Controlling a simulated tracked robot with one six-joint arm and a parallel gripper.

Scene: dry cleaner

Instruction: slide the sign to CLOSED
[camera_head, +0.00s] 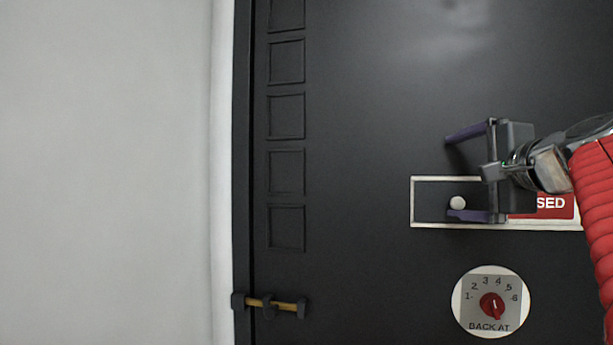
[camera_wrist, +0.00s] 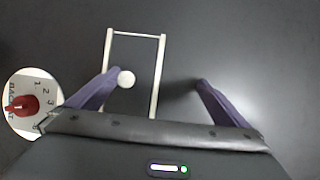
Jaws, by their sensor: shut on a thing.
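The sign is a white-edged frame (camera_head: 413,203) on a dark door panel. Its left part is dark and bears a round white knob (camera_head: 457,203). At its right a red field (camera_head: 553,206) shows the letters "SED"; my gripper hides the rest of the word. In the wrist view the knob (camera_wrist: 126,79) sits beside the left finger, inside the frame (camera_wrist: 134,33).
A round "BACK AT" dial (camera_head: 490,301) with a red pointer is below the sign, and also at the left of the wrist view (camera_wrist: 20,104). A brass-coloured bolt (camera_head: 285,306) is at lower left. The panel left of the sign is clear.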

